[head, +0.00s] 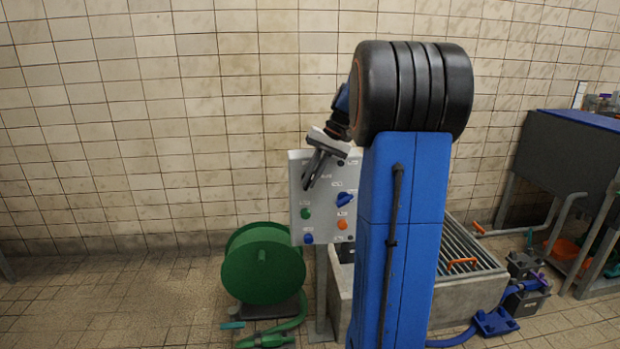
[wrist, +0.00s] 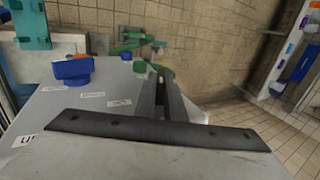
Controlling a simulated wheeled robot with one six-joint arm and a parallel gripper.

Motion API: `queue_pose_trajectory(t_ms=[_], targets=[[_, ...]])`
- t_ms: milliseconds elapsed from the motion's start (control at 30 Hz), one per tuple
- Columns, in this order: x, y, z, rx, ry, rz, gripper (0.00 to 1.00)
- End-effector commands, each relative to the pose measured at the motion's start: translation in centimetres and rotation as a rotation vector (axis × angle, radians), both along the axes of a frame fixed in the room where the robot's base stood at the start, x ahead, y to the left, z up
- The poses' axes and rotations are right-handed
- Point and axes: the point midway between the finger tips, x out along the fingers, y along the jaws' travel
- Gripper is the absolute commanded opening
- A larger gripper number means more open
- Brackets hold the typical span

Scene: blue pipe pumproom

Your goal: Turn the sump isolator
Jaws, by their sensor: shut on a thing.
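A pale grey control panel (head: 325,235) stands on a post against the tiled wall, with small labels too small to read. My gripper (head: 311,175) is at the panel's upper left, fingers pointing down and left. In the wrist view, the dark fingers (wrist: 161,92) are close together at the panel face, shut on a small control mostly hidden between them. It appears to be the sump isolator, but no label confirms this. A blue knob (head: 344,199), which also shows in the wrist view (wrist: 72,68), sits apart to the right of the fingers in the head view.
Below my gripper on the panel are a green button (head: 305,213), an orange button (head: 342,224) and a blue button (head: 308,238). A green hose reel (head: 262,265) stands at lower left. A concrete sump with a grate (head: 470,250) is at right. Floor at far left is clear.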

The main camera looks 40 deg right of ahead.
Motion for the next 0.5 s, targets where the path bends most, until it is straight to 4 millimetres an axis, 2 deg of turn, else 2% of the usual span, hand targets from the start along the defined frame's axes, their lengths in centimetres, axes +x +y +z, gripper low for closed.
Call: queue_pose_trajectory(t_ms=[200, 500], targets=[[-0.19, -0.34, -0.21, 0.14, -0.084, -0.004, 0.0], [-0.25, -0.41, -0.35, 0.262, -0.159, -0.001, 0.0]])
